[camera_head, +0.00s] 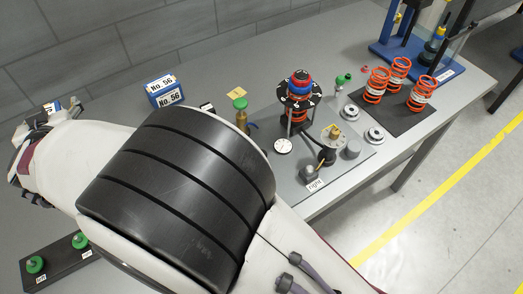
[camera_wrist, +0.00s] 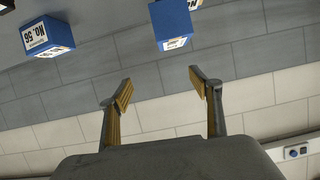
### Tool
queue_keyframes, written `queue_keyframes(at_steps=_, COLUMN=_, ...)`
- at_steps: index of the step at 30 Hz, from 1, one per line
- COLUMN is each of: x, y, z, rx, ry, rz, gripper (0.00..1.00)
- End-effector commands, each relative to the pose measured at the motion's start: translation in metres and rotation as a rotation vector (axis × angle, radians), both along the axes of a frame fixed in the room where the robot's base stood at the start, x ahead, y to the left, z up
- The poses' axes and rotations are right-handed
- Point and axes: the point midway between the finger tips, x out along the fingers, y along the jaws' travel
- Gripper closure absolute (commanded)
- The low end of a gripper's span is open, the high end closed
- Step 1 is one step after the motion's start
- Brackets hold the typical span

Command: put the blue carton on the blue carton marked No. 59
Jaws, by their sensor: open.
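In the head view, a blue carton (camera_head: 163,92) with white labels stands on the grey table; its labels read like No. 56, and I see no clear No. 59. In the wrist view, a blue carton (camera_wrist: 47,37) with a No. 56 label shows at the upper left. Another blue carton (camera_wrist: 172,20) is at the top middle, cut off by the picture edge, its small label unreadable. My gripper (camera_wrist: 160,86) is open and empty, its two fingers apart below that second carton in the picture. In the head view my arm hides much of the table.
A fixture with a red, blue and black spring assembly (camera_head: 299,89) stands right of the cartons. A green-topped brass part (camera_head: 241,113) is nearer. Orange springs (camera_head: 398,70) stand on a dark mat. A dark block with green knobs (camera_head: 58,262) lies lower left. A grey wall is behind.

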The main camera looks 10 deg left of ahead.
Motion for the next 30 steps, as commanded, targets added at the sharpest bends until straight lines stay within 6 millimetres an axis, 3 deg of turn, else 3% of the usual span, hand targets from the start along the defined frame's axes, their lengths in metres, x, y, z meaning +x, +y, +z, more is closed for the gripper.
queue_keyframes(at_steps=6, x=0.053, y=-0.048, z=0.046, rx=0.042, ry=0.034, rz=0.002, gripper=0.37)
queue_keyframes(at_steps=15, x=0.105, y=-0.136, z=0.094, rx=0.062, ry=0.086, rz=0.002, gripper=0.37)
queue_keyframes(at_steps=22, x=0.127, y=-0.214, z=0.117, rx=0.050, ry=0.131, rz=-0.016, gripper=0.37)
queue_keyframes(at_steps=30, x=0.133, y=-0.312, z=0.128, rx=0.009, ry=0.192, rz=-0.065, gripper=0.37)
